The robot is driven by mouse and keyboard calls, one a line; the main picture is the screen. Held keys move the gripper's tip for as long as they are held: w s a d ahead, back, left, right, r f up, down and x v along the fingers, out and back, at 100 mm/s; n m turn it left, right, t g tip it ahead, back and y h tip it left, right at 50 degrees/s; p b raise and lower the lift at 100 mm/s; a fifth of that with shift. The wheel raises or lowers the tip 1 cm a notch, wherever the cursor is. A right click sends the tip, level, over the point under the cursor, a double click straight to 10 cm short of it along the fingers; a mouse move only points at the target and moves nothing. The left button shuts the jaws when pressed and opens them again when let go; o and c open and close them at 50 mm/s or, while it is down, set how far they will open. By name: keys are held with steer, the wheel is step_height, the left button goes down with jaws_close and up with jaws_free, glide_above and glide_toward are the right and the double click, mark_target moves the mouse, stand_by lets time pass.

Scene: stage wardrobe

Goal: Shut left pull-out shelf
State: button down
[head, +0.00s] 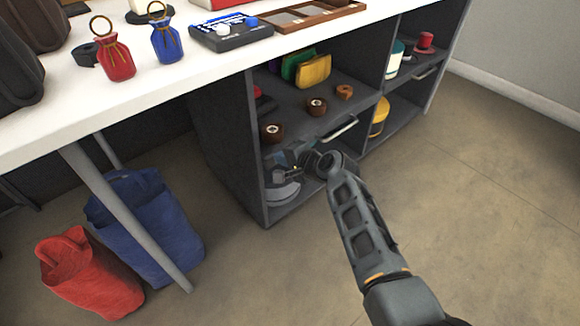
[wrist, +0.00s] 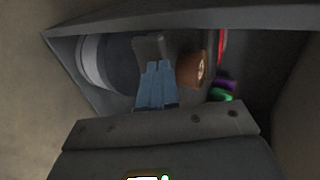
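The left pull-out shelf (head: 300,101) is a dark grey board in the left bay of the cabinet, with a pale bar handle (head: 340,128) on its front edge. I cannot tell how far out it stands. It carries brown rolls (head: 316,106) and coloured pouches (head: 313,70). My gripper (head: 284,170) is at the front of the left bay, below the shelf's front edge and left of the handle. In the wrist view its blue fingers (wrist: 153,60) lie side by side with dark tips, shut with nothing seen between them. Any contact with the shelf is unclear.
A pale round thing (head: 283,191) is low in the left bay. The right bay has its own shelf handle (head: 427,72). A white tabletop (head: 130,93) lies above. Blue (head: 145,225) and red (head: 88,272) bags stand by the table leg. The floor right is clear.

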steer(key=shift+w+a+r, duration=0.1)
steer(key=shift+w+a, duration=0.4)
steer(key=shift+a+r, duration=0.1)
